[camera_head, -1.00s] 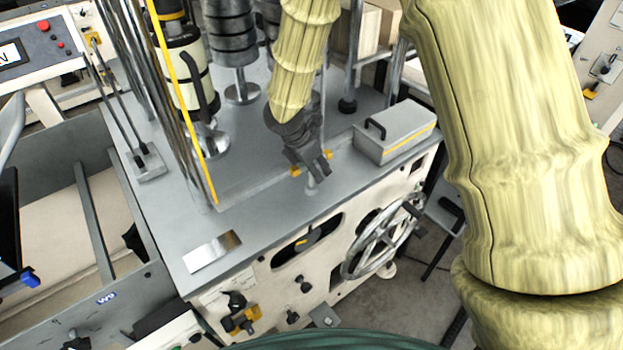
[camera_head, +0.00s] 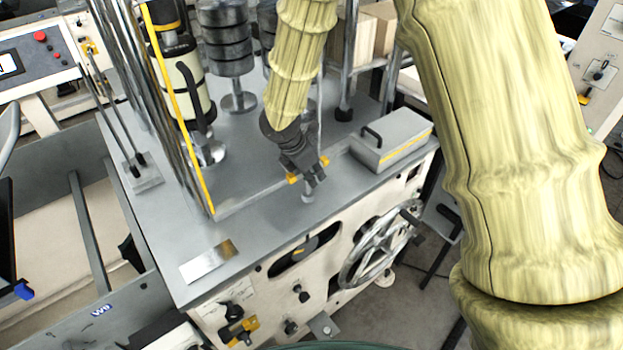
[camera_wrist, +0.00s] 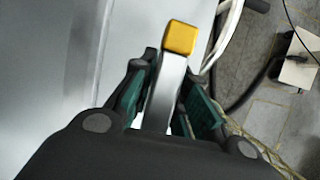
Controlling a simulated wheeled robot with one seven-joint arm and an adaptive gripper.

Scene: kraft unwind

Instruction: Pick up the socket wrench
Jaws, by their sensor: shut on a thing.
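The socket wrench shows in the wrist view as a silver bar with a yellow end (camera_wrist: 165,98), lying between the two green-padded fingers of my gripper (camera_wrist: 172,100). The yellow end sticks out beyond the fingertips. In the head view my gripper (camera_head: 312,180) is low over the front part of the grey machine top. Yellow ends of the wrench (camera_head: 324,161) show on both sides of the fingers, and a silver part (camera_head: 308,191) shows just below them. My gripper is shut on the wrench.
A grey box with a black handle (camera_head: 392,138) stands to the right on the machine top (camera_head: 250,215). A handwheel (camera_head: 375,250) juts from the machine front. Rods, a yellow strip and stacked dark cylinders (camera_head: 228,45) stand behind and left. The front left top is mostly clear.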

